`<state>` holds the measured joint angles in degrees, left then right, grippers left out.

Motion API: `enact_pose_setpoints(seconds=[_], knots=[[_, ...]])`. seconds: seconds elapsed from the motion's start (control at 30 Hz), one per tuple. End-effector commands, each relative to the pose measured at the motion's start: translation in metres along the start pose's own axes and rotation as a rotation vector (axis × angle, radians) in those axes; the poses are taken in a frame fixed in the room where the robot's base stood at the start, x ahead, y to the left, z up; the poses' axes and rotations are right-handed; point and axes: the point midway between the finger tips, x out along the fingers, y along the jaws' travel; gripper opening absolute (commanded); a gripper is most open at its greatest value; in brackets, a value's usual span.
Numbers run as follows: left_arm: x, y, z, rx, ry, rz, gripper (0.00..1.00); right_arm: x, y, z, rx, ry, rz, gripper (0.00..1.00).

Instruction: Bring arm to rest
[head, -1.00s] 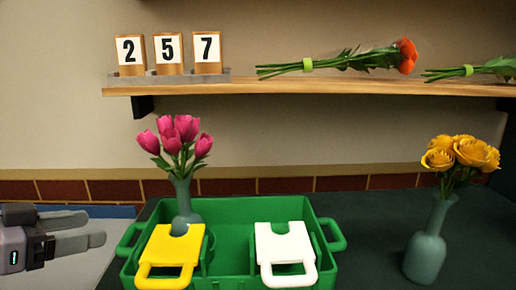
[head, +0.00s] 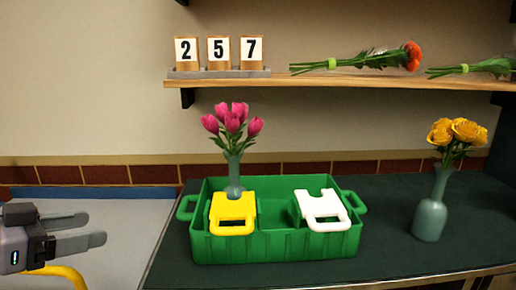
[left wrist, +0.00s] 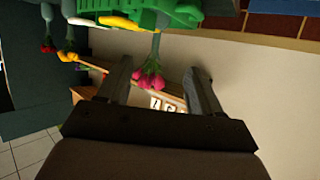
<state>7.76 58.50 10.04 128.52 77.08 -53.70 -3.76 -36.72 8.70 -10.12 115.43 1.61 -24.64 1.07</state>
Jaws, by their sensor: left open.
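My left gripper (head: 92,232) is at the left edge of the head view, above the light grey surface. Its fingers are apart with nothing between them, and it stands clear of the green crate (head: 275,248). In the left wrist view the two fingers (left wrist: 158,92) also show apart; the pink tulips (left wrist: 150,80) appear beyond them, not gripped. In the head view the pink tulips (head: 233,120) stand upright in a vase (head: 233,178) in the crate's left part, behind a yellow handled piece (head: 232,212). My right gripper is not in view.
A white handled piece (head: 322,208) sits at the crate's right. A vase (head: 430,220) of yellow roses (head: 457,133) stands on the dark counter to the right. A wooden shelf (head: 340,84) above bears number blocks (head: 218,52) and a red-flowered bunch (head: 360,60).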

Motion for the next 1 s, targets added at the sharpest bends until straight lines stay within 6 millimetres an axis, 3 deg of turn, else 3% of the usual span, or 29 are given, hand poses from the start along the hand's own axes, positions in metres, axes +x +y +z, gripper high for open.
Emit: enact_pose_setpoints(seconds=[0.13, 0.3, 0.47, 0.6, 0.8, 1.0], knots=[[0.027, -0.014, 0.047, -0.108, -0.007, -0.078, 0.65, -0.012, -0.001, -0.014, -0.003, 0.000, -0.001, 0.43], [0.049, -0.011, 0.117, -0.193, -0.043, -0.182, 0.65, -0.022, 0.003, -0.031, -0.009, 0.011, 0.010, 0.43], [0.058, 0.023, 0.195, -0.246, -0.113, -0.277, 0.65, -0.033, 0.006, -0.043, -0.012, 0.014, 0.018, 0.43], [0.054, 0.073, 0.252, -0.256, -0.183, -0.334, 0.65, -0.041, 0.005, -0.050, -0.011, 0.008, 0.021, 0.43], [0.044, 0.138, 0.294, -0.238, -0.252, -0.362, 0.65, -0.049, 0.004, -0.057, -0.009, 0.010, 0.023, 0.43], [0.040, 0.160, 0.306, -0.222, -0.273, -0.365, 0.65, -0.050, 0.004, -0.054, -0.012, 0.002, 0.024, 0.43]])
